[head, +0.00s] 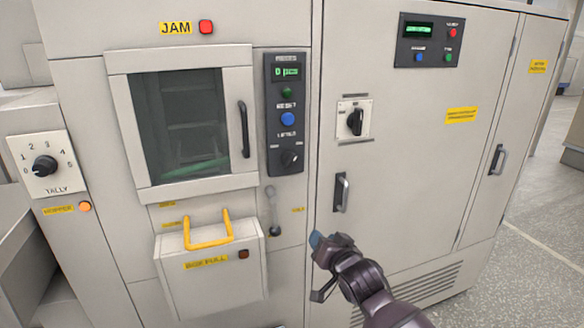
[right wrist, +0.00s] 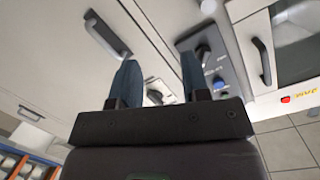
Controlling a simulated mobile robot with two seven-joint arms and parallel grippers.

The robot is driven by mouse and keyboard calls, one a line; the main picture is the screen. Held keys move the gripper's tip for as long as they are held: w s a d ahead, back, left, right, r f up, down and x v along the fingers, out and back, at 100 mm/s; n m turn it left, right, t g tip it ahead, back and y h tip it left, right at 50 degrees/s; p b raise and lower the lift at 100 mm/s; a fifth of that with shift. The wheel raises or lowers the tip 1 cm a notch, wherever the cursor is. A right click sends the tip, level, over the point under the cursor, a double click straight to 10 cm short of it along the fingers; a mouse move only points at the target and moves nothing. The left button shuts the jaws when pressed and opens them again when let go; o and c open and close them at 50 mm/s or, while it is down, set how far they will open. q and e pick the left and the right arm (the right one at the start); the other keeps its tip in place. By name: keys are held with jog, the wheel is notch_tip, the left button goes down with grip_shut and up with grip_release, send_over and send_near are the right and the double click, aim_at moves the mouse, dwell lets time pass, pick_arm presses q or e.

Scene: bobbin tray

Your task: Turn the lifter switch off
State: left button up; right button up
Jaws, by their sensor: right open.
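The dark control panel (head: 272,110) stands right of the window. Its black rotary knob (head: 290,158) sits at the bottom, under a small label that seems to read LIFTER. The knob has small lettering on both sides, too small to read, and I cannot tell which setting it is on. In the right wrist view the knob (right wrist: 203,52) shows just right of the fingers, apart from them. My right gripper (head: 322,243) is below and right of the panel, in front of the cabinet. Its blue fingers (right wrist: 160,82) are open and empty. My left gripper is not in view.
A second rotary switch (head: 355,121) sits on a white plate right of the panel. A door handle (head: 341,192) is near my gripper. A small lever (head: 272,210) hangs below the panel. A box with a yellow handle (head: 208,235) juts out at lower left.

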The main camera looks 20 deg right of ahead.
aim_at(292, 162)
jog(key=w+a+r+m+t+b, duration=0.1)
jog(key=w+r, duration=0.3)
jog(key=r, duration=0.2)
jog(key=w+a+r+m+t, duration=0.1)
jog(key=w+r+m, duration=0.1)
jog(key=w+r, duration=0.35)
jog(key=w, duration=0.3)
jog(key=w+r, duration=0.1)
jog(key=w, duration=0.5)
jog(key=shift+w+a+r+b, duration=0.1)
jog(key=shift+a+r+b, duration=0.1)
jog(key=shift+b, duration=0.15)
grip_shut()
